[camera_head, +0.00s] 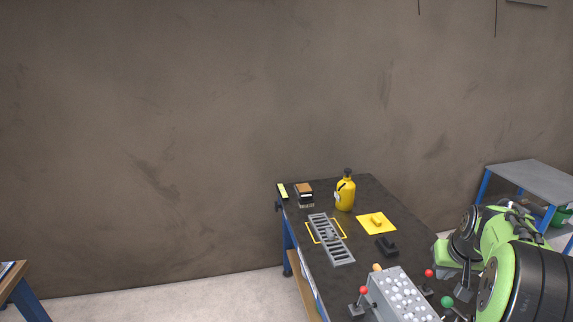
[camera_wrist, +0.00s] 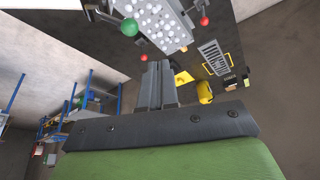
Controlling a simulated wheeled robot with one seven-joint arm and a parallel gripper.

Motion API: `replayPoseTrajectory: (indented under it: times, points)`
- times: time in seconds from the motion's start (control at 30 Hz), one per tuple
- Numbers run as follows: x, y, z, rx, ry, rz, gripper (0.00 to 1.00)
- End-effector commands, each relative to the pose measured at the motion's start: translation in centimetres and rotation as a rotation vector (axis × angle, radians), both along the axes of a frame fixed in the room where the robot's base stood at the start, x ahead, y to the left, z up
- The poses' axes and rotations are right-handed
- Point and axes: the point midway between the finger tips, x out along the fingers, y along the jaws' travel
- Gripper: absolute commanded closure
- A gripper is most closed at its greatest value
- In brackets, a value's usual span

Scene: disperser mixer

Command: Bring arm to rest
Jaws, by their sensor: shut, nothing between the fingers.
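My gripper (camera_wrist: 158,70) shows in the wrist view with its two grey fingers together and nothing between them. In that view it stands clear in front of the workbench, which appears tilted. In the head view my green and black arm is folded at the lower right, over the right side of the dark workbench (camera_head: 300,205).
The bench holds a yellow bottle (camera_head: 345,194), a grey slotted rack (camera_head: 331,240), a yellow sheet (camera_head: 388,229) and a grey control box (camera_head: 403,297) with ball-topped levers. A blue-legged grey table (camera_head: 535,178) stands right.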

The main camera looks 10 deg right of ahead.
Motion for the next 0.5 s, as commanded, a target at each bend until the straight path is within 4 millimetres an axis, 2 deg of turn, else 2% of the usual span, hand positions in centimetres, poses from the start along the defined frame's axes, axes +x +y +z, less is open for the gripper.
replayPoseTrajectory:
  times: [0.03,0.13,0.2,0.33,0.4,0.5]
  points:
    - [-0.3,4.2,1.4,-0.011,-0.013,0.051,1.00]
    - [-2.9,11.8,3.4,-0.019,-0.024,0.126,1.00]
    - [-5.6,16.4,4.1,-0.022,-0.034,0.178,1.00]
    - [-11.7,22.9,3.7,-0.022,-0.055,0.268,1.00]
    - [-14.9,25.2,2.8,-0.020,-0.067,0.309,1.00]
    - [-18.6,27.1,1.2,-0.015,-0.079,0.356,1.00]
